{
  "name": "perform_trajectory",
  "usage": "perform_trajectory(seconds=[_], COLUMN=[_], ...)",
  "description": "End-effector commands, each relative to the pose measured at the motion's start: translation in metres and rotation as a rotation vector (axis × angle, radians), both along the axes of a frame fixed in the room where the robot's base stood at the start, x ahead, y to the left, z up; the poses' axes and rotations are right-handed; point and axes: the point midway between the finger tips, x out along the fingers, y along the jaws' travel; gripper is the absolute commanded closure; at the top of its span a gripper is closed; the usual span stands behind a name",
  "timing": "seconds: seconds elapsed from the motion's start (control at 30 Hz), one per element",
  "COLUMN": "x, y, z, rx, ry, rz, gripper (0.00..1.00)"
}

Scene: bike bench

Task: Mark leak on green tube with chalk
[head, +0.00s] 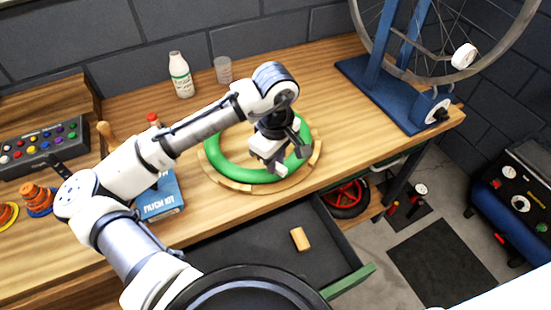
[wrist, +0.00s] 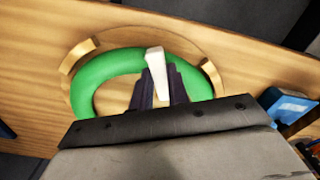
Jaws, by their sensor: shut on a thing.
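The green tube (head: 224,164) lies as a ring on a round wooden holder (head: 316,157) on the bench. It also shows in the wrist view (wrist: 103,67). My gripper (head: 276,160) is over the right part of the ring in the head view. It is shut on a white stick of chalk (wrist: 156,66), whose end sticks out past the fingertips. In the wrist view the chalk's end overlaps the ring's band; I cannot tell whether it touches. No leak or chalk mark can be made out on the tube.
A blue patch kit box (head: 161,197) lies left of the ring. A white bottle (head: 180,75) and a clear cup (head: 223,69) stand behind. An open drawer (head: 250,240) holds a small tan block (head: 299,239). A blue wheel stand (head: 385,92) is at right.

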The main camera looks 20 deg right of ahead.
Motion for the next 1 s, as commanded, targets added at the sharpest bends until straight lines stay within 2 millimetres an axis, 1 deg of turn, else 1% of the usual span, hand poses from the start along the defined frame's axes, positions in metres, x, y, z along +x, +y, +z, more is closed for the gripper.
perform_trajectory(seconds=[0.03,0.1,0.7,1.0], x=[0.0,0.0,0.0,0.0], y=[0.0,0.0,-0.001,0.0], z=[0.009,0.015,0.058,0.06], rx=[-0.001,-0.001,-0.002,-0.001], ry=[0.0,0.0,-0.001,-0.001], rz=[0.0,0.0,-0.001,0.0], gripper=[1.0,1.0,1.0,1.0])
